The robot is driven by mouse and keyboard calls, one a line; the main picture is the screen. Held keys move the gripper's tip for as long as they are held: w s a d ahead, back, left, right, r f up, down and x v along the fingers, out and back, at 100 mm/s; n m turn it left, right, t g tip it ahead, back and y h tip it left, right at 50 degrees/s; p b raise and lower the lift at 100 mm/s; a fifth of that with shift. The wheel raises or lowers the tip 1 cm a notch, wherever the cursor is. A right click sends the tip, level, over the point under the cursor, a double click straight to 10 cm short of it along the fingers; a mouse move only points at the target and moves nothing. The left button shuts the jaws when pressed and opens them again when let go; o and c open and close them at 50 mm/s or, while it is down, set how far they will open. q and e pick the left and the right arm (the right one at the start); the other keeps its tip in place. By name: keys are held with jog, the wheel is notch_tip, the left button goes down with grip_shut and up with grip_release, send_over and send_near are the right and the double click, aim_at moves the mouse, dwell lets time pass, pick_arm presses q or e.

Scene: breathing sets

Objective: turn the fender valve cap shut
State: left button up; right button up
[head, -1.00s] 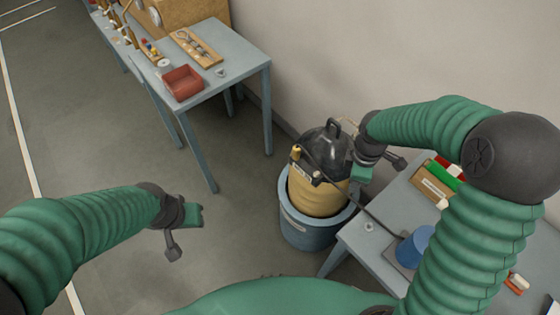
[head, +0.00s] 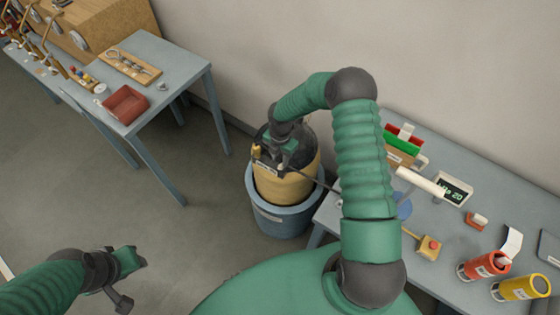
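The fender (head: 285,187) is a tan cylinder with a black top, standing upright in a blue-grey tub (head: 285,219). A small brass-coloured fitting, possibly the valve cap (head: 257,151), shows at the left of its top. My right gripper (head: 284,158) is over the near side of the black top, just right of that fitting, and hides much of the top. I cannot tell whether it touches anything or how its fingers stand. My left gripper (head: 138,260) is at the lower left over bare floor, away from the fender; its finger opening is unclear.
A table (head: 172,62) at the upper left holds a red tray (head: 125,104) and a wooden board with tools. The table (head: 478,175) at right holds a display, a red canister (head: 481,265) and a yellow canister (head: 523,287). The wall is close behind the fender.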

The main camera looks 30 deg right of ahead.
aim_at(281, 164)
notch_tip(281, 164, down, 3)
jog(key=shift+s+a+f, duration=0.1)
jog(key=shift+f, duration=0.05)
jog(key=shift+d+f, duration=0.15)
jog(key=shift+d, duration=0.05)
grip_shut()
